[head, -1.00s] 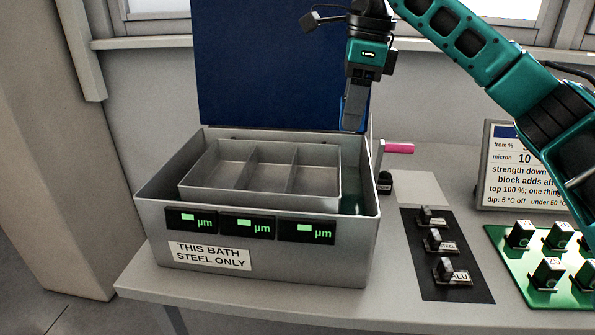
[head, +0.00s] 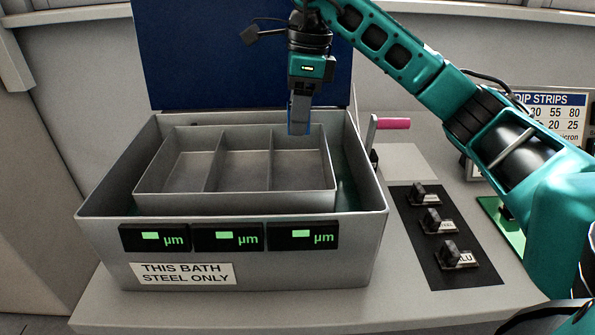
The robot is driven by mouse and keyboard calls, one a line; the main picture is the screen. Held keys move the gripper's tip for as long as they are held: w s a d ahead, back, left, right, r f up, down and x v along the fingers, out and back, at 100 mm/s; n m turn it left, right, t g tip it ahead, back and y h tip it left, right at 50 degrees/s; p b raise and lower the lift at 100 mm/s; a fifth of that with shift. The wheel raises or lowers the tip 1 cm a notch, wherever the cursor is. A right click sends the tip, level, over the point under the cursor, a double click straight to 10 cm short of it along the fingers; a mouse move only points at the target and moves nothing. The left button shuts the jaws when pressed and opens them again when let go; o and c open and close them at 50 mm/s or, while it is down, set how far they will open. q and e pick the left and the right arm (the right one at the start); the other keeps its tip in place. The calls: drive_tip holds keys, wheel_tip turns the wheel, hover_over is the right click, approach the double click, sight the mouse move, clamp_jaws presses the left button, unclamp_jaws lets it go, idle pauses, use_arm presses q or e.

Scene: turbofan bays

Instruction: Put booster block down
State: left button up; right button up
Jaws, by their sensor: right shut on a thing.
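My right gripper (head: 299,128) points down over the back right part of the open grey bath (head: 232,273), in front of its raised blue lid (head: 215,55). Its fingers are shut, and the booster block between them cannot be made out apart from the blue-edged fingertips. A grey tray with three compartments (head: 235,203) sits inside the bath. The fingertips appear above its right compartment, but their exact height is hard to tell. My left gripper is not in view.
A crank with a pink handle (head: 393,123) stands at the bath's right. A black strip (head: 432,265) with several small dark blocks lies on the bench. A pale bare pad (head: 400,160) is behind it.

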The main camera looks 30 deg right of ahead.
sight(296, 180)
wheel_tip(296, 180, down, 11)
drive_tip(key=shift+r, duration=0.1)
idle(0.3)
drive_tip(key=shift+f, duration=0.2)
drive_tip(key=o, duration=1.1)
wheel_tip(296, 180, up, 12)
drive_tip(key=d, duration=0.1)
drive_tip(key=shift+s+r+p, duration=0.15)
drive_tip(key=shift+s+p, duration=0.2)
drive_tip(key=shift+p, duration=0.05)
drive_tip(key=shift+d, duration=0.1)
